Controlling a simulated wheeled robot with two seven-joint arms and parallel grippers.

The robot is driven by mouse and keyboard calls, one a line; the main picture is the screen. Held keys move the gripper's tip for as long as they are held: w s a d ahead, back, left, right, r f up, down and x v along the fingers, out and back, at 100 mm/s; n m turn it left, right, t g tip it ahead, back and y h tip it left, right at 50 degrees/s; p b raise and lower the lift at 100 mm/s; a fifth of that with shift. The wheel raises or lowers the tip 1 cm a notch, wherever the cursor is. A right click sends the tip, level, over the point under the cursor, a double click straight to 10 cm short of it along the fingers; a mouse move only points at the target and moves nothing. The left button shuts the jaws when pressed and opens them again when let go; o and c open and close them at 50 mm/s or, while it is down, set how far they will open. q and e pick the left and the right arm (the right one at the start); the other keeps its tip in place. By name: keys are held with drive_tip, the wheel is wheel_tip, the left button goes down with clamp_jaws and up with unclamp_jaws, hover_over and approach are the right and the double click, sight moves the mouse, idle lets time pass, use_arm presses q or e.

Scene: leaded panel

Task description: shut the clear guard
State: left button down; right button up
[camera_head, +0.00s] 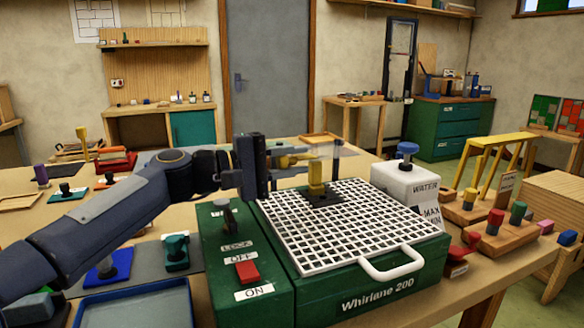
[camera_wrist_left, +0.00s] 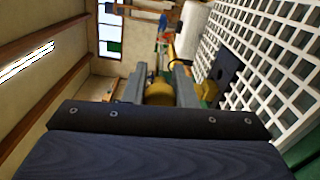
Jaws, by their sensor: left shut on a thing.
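The green machine (camera_head: 372,300), marked Whirlane 200, has a white grid top (camera_head: 345,235) with a white loop handle (camera_head: 392,268) at its front. A yellow knob on a black base (camera_head: 316,182) stands on the grid's far part. My left gripper (camera_head: 300,160) is over the machine's back left part, shut on a yellow piece (camera_head: 285,162). The yellow piece also shows between the fingers in the left wrist view (camera_wrist_left: 158,93). My right gripper is out of view.
A white water tank (camera_head: 408,185) with a blue knob stands right of the grid. A black lever (camera_head: 227,215) and a red switch (camera_head: 247,270) are on the machine's left. A blue tray (camera_head: 140,305) and several knobbed blocks lie further left.

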use_arm(q)
drive_tip(key=shift+f+m+b, duration=0.55)
drive_tip(key=shift+m+b, duration=0.05)
drive_tip(key=c, duration=1.2)
unclamp_jaws()
drive_tip(key=shift+a, duration=0.1)
drive_tip(key=v, duration=0.7)
drive_tip(key=shift+s+a, duration=0.2)
drive_tip(key=shift+a, duration=0.15)
